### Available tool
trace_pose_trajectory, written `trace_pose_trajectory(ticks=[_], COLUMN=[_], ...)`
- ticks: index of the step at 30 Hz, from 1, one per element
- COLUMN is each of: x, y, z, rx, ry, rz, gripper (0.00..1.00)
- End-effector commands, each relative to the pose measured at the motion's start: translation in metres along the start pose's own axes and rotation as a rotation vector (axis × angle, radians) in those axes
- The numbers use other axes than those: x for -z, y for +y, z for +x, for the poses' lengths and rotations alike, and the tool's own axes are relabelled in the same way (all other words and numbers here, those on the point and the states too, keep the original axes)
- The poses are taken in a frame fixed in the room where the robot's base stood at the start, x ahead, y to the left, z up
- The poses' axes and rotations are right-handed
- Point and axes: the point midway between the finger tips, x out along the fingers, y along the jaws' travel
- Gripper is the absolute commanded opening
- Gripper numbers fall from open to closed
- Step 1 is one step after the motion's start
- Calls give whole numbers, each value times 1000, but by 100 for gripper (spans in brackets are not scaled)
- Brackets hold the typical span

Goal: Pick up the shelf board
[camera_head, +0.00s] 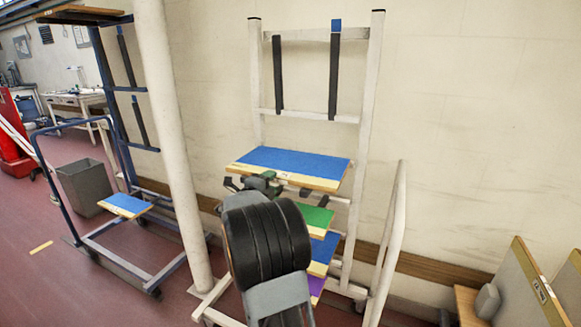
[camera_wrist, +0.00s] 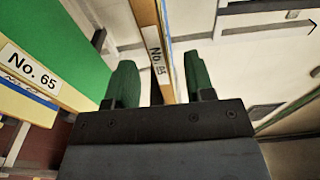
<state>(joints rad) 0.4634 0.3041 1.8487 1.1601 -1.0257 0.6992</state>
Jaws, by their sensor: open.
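A wide shelf board with a blue top and a pale wooden edge (camera_head: 295,160) lies on the white rack. My gripper (camera_head: 262,183) is at its front edge, left of the middle. In the wrist view, my gripper's green fingers (camera_wrist: 160,82) are open, one on each side of a wooden board edge (camera_wrist: 147,14) with a white number label. I cannot tell whether either finger touches it. A green board (camera_wrist: 60,45) labelled "No. 65" is at the left of that view. My arm hides part of the lower rack.
Below the blue board, the rack holds a green board (camera_head: 317,218), another blue board (camera_head: 324,248) and a purple one (camera_head: 317,284). A white pillar (camera_head: 175,130) stands left of the rack (camera_head: 365,110). A blue cart (camera_head: 100,245) and grey bin (camera_head: 84,185) are farther left.

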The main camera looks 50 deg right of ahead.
Motion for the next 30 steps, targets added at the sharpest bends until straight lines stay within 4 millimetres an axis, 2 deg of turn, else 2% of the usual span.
trace_pose_trajectory(ticks=[12, 23, 30], x=[1, 0, 0], y=[2, 2, 2], z=[46, 53, 53], rx=[0, 0, 0], ry=[2, 0, 0], rz=[-1, -1, -1], gripper=[49, 49, 27])
